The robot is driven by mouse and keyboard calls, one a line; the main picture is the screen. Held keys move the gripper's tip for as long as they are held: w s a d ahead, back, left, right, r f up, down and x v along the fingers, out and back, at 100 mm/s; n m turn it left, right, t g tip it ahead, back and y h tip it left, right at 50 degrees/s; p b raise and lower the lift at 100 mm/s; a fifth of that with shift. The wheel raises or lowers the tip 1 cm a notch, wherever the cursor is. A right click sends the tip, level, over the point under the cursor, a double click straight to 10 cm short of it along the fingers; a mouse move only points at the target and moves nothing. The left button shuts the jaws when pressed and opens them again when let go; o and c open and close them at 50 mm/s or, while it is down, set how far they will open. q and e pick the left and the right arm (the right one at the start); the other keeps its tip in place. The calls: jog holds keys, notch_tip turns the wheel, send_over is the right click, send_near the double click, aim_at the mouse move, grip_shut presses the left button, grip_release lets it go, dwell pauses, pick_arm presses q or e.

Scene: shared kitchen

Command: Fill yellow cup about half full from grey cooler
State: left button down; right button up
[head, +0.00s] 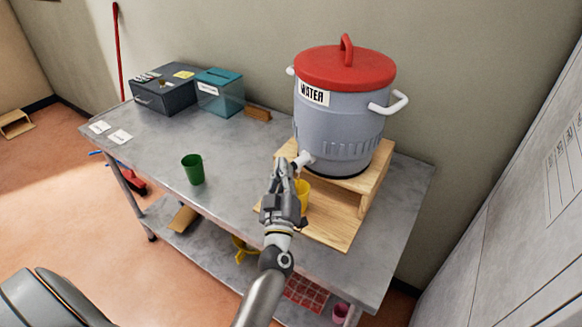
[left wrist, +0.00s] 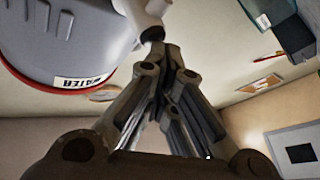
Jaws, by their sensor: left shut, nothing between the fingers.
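The grey cooler (head: 338,122) with a red lid and a WATER label stands on a wooden stand (head: 372,178) on the metal table. Its white spigot (head: 304,159) points to the front left. The yellow cup (head: 303,194) stands on the wooden board below the spigot, partly hidden behind my left gripper (head: 283,168). The left gripper is shut and empty, with its fingertips close to the spigot. In the left wrist view the closed fingers (left wrist: 160,50) reach up to the white spigot (left wrist: 146,22); contact is unclear. Any water in the cup cannot be seen. My right gripper is not in view.
A green cup (head: 193,169) stands on the table (head: 237,150) left of my gripper. A dark grey box (head: 163,92) and a teal clear box (head: 219,93) stand at the back left. A yellow object and red basket lie on the lower shelf.

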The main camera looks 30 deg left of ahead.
pick_arm(q)
jog(key=shift+s+a+p, duration=0.3)
jog(key=shift+s, duration=0.6)
jog(key=s, duration=0.1)
jog(key=s+a, duration=0.1)
jog(key=s, duration=0.1)
jog(key=s+p, duration=0.1)
jog(key=shift+s+a, duration=0.3)
jog(key=shift+s, duration=0.1)
jog(key=shift+d, duration=0.1)
